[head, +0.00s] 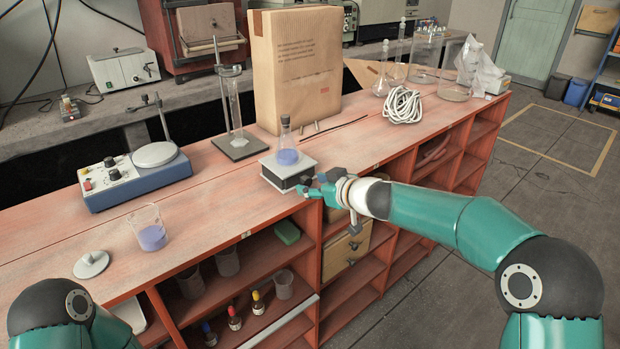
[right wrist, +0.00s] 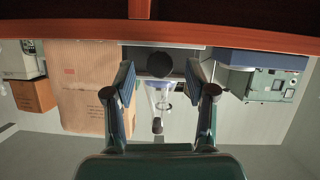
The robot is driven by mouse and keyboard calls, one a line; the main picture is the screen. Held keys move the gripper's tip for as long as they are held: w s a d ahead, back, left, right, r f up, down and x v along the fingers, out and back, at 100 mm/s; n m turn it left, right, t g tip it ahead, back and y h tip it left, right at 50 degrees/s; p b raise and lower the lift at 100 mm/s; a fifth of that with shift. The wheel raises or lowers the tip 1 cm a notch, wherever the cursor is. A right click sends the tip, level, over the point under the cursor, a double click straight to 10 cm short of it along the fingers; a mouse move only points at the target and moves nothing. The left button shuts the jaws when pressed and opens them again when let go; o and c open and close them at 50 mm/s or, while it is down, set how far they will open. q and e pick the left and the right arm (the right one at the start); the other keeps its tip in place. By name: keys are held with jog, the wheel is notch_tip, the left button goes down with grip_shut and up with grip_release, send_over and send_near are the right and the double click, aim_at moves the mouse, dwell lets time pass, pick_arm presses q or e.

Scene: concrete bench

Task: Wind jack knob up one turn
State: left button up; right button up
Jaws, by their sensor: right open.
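The lab jack (head: 280,181) is a small grey platform with dark sides at the front of the red bench top. A stoppered conical flask (head: 286,154) with violet liquid stands upright on it. My right gripper (head: 309,190) is open at the jack's front right side and partly hides it. In the right wrist view, which is upside down, the dark round knob (right wrist: 159,65) lies between the tips of my spread right gripper (right wrist: 162,72), with a gap on both sides. Part of my left arm shows at the lower left of the head view; its gripper is out of view.
A tall cardboard package (head: 297,65) and a stand with a glass cylinder (head: 236,110) are behind the jack. A blue stirrer (head: 133,180) and a beaker of violet liquid (head: 149,229) are to the left. Coiled white rope (head: 402,105) lies to the right.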

jog(key=shift+x, duration=1)
grip_shut()
jog(key=shift+r+p, duration=0.1)
jog(key=shift+p, duration=0.2)
jog(key=shift+d+m, duration=0.1)
jog(key=shift+m, duration=0.2)
jog(key=shift+m+g+y, duration=0.4)
jog(key=shift+m+y, duration=0.2)
